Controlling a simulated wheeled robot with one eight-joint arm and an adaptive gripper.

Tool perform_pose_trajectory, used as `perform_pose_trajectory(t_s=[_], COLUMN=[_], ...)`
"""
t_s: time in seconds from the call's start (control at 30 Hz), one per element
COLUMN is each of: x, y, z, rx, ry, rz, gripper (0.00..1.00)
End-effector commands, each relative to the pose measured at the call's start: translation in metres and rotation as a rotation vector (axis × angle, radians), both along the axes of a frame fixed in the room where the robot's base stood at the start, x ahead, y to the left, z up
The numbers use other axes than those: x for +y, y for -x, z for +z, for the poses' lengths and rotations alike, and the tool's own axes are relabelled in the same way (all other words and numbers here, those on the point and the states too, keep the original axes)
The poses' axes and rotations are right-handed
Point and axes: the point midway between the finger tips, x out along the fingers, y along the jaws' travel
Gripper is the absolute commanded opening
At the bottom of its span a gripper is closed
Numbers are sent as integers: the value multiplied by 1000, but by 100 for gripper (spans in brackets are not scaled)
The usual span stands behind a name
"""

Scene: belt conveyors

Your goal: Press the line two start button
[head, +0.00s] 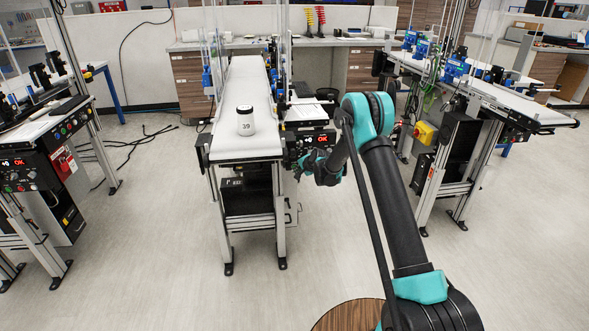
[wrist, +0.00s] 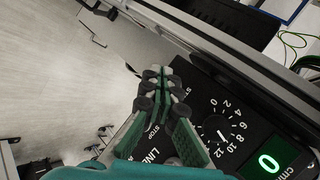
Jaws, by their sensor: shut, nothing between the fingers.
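My gripper (wrist: 163,75) is shut and empty in the wrist view, its fingers together over the edge of a black control panel (wrist: 238,108). In the head view my gripper (head: 300,172) is at the lower part of the middle conveyor's panel (head: 308,146), right of the belt end. The panel carries a dial numbered from 0 to 12, a green display (wrist: 268,162) reading 0, and partly covered lettering including "LINE" and "STOP". The start button is not distinguishable; my fingers cover part of the panel. I cannot tell whether the fingertips touch it.
A white jar marked 39 (head: 245,122) with a dark lid stands on the middle conveyor belt (head: 240,150). Other conveyors stand at the left (head: 45,130) and right (head: 500,100). Black cables (head: 140,145) lie on the floor behind left.

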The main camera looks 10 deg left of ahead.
Motion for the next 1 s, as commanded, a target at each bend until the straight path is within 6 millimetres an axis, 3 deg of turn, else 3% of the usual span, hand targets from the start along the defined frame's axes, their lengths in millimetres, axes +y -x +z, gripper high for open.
perform_pose_trajectory(t_s=[1.0], x=[2], y=[-8], z=[0], rx=[0], ry=[0], rz=[0], gripper=[0])
